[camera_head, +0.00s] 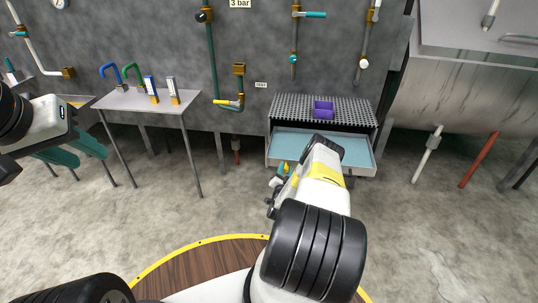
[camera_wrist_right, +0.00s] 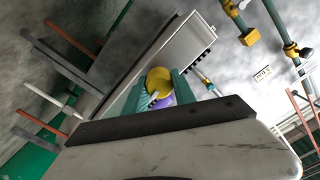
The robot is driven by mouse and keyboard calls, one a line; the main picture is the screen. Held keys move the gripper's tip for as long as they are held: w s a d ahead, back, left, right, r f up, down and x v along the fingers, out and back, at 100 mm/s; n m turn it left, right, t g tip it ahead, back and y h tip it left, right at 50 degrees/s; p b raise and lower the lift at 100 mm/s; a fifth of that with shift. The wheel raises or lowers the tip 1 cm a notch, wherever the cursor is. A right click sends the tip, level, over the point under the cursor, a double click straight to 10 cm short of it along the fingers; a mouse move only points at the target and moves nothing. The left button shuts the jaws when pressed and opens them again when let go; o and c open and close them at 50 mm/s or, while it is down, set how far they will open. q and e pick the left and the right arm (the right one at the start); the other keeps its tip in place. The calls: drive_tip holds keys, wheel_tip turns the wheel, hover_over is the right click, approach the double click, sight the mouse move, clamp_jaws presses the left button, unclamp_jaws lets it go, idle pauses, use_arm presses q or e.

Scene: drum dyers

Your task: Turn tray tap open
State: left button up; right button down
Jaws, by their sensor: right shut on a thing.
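The tray (camera_head: 340,146), shallow with a pale blue inside, sits below a grey perforated rack (camera_head: 350,105). My right gripper (camera_head: 284,170) is at the tray's front left, mostly hidden behind my own wrist in the head view. In the right wrist view its teal fingers (camera_wrist_right: 159,92) are shut on a round yellow piece (camera_wrist_right: 158,78), which looks like the tap handle. A purple patch shows just below it; I cannot tell what it belongs to. How far the tap is turned cannot be made out. My left gripper (camera_head: 76,150) is at the far left, open and empty.
A purple box (camera_head: 323,110) stands on the rack. A side table (camera_head: 125,99) at the left carries blue and green hooped handles and two upright pieces. Pipes with valves (camera_head: 230,102) run along the grey wall. A large metal vessel (camera_head: 480,80) is at the right.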

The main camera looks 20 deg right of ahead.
drive_tip(key=shift+m, duration=1)
drive_tip(key=c, duration=1)
unclamp_jaws()
drive_tip(key=shift+c, duration=0.2)
drive_tip(key=v, duration=0.7)
drive_tip(key=shift+s+a, duration=0.2)
drive_tip(key=shift+s, duration=0.15)
